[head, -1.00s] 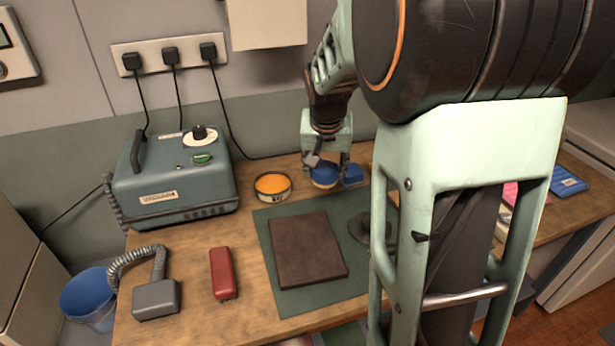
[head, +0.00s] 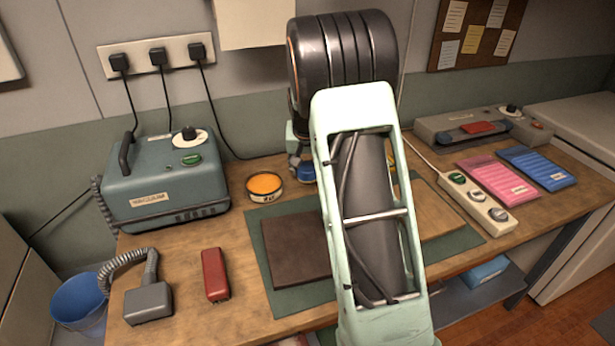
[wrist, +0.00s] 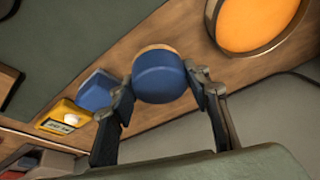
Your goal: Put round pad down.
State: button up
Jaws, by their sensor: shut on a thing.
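The round pad (wrist: 160,78) is a short blue cylinder with a tan rim, seen in the wrist view between my fingertips. My gripper (wrist: 161,84) is shut on its sides. In the head view my gripper (head: 301,163) is at the back of the bench, right of the orange tin, and mostly hidden behind my arm. Only a blue sliver of the round pad (head: 307,174) shows there. Whether the pad touches the bench is not clear.
An orange-topped tin (head: 265,186) stands close left of my gripper. In the wrist view, a blue block (wrist: 97,90) and a yellow device (wrist: 65,118) lie to the left. A brown slab (head: 293,250) lies on the green mat (head: 300,299). A power strip (head: 475,207) is at right.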

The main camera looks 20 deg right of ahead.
aim_at(307, 177)
jog(key=shift+f+b, duration=0.3)
jog(key=shift+f, duration=1.5)
jog(key=o, duration=1)
jog(key=shift+r, duration=0.1)
jog(key=shift+r, duration=0.5)
jog(key=p+v, duration=0.1)
jog(key=v, duration=1)
jog(key=shift+s+r, duration=0.2)
